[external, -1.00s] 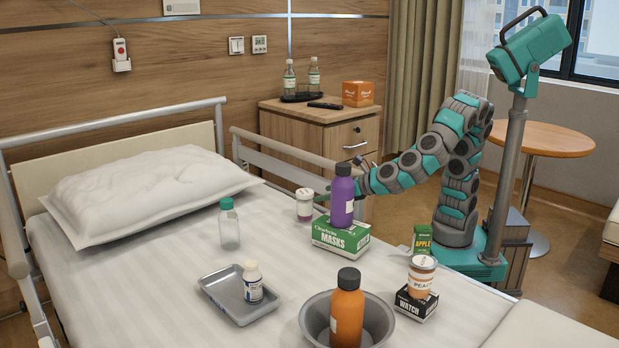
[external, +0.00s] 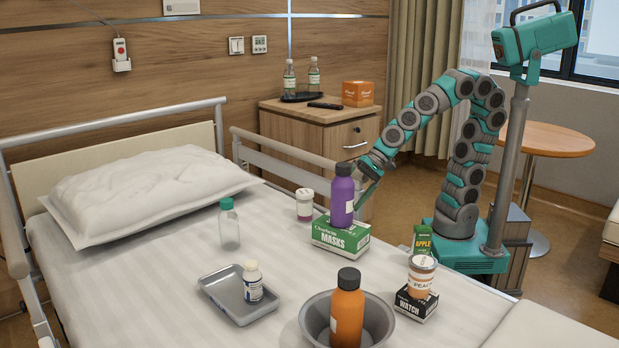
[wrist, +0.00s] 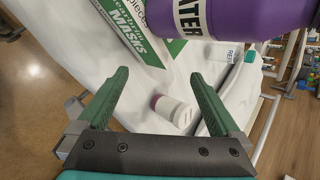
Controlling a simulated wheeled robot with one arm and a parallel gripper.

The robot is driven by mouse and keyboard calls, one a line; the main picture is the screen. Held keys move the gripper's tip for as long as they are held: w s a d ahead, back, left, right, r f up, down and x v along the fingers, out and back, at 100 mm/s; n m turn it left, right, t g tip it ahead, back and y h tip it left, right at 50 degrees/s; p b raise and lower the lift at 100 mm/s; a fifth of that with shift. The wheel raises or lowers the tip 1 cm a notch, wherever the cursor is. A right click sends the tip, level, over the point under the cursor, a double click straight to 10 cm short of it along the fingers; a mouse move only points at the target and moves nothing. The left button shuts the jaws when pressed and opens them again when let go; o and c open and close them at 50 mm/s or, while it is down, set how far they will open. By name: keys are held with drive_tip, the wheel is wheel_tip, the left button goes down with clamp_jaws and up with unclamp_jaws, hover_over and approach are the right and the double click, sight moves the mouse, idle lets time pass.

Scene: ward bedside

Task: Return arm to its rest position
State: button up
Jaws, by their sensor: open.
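My gripper (external: 368,178) is open and empty, just behind and to the right of the purple bottle (external: 342,201) in the external view, which partly hides it. The bottle stands upright on the green-and-white masks box (external: 341,236) on the bed. In the wrist view both green fingers (wrist: 160,76) are spread apart with nothing held between them. There the purple bottle (wrist: 240,16), with a label reading WATER, shows at the top, beside the masks box (wrist: 148,28). A small white jar with a purple band (wrist: 172,111) shows beyond the fingers.
The bed rail (external: 283,153) and bedside cabinet (external: 345,148) are near the arm.

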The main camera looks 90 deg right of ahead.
drive_tip(key=s+d+f+n+g+h+p, duration=0.1)
drive_tip(key=s+d+f+n+g+h, duration=0.1)
drive_tip(key=s+d+n+g, duration=0.2)
drive_tip(key=s+d+f+n+g+h+p, duration=0.1)
drive_tip(key=s+d+n+g, duration=0.4)
drive_tip(key=s, duration=1.6)
drive_tip(key=d+f+n+h, duration=0.1)
drive_tip(key=d+n, duration=0.4)
drive_tip(key=d, duration=0.4)
drive_tip(key=shift+s+d, duration=0.3)
drive_tip(key=shift+d, duration=0.05)
